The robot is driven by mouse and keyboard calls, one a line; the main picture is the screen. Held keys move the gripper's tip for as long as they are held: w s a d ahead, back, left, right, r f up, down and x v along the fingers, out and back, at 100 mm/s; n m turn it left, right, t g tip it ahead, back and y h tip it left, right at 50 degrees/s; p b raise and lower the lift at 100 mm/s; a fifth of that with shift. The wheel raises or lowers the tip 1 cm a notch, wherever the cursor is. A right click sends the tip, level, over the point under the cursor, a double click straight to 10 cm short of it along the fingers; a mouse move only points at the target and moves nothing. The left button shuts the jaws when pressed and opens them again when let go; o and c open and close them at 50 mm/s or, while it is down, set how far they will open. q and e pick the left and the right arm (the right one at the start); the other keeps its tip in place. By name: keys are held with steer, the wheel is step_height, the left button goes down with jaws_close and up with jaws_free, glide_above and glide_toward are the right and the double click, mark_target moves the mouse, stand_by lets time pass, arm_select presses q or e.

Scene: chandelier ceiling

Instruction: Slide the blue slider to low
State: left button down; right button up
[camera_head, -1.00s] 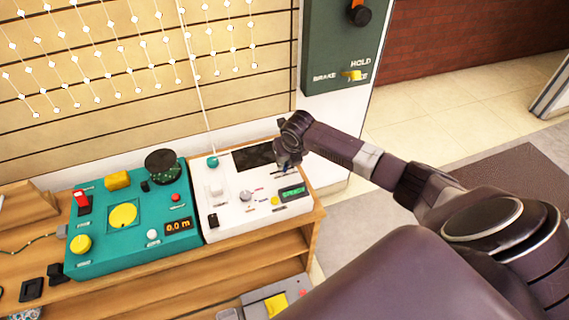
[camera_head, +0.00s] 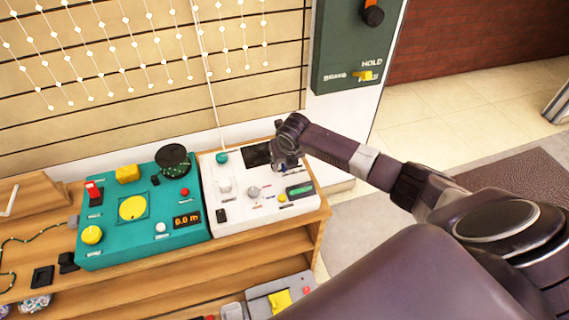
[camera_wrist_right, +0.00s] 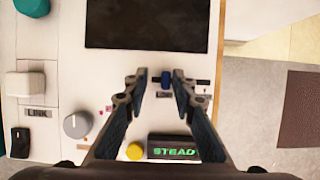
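The blue slider (camera_wrist_right: 167,78) is a small blue knob on a short dark track on the white panel (camera_head: 236,218). In the right wrist view it lies between my right gripper's (camera_wrist_right: 158,84) two fingertips, with a visible gap to the left finger and a smaller one to the right finger. I cannot tell how high the fingertips are above it. In the head view my right gripper (camera_head: 285,163) hangs over the panel's far right part and mostly hides the slider. It is open. The slider's labels are too small to read. My left gripper is not in view.
A black screen (camera_wrist_right: 146,24) lies just beyond the slider. A grey knob (camera_wrist_right: 76,124), a yellow button (camera_wrist_right: 135,151) and a green-lettered display (camera_wrist_right: 172,148) are on the near side. A teal panel (camera_head: 105,255) stands to the left on the wooden bench (camera_head: 262,246).

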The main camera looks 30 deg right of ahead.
steer(key=shift+d, duration=0.1)
steer(key=shift+s+r, duration=0.1)
steer(key=shift+r, duration=0.35)
steer(key=v, duration=1.1)
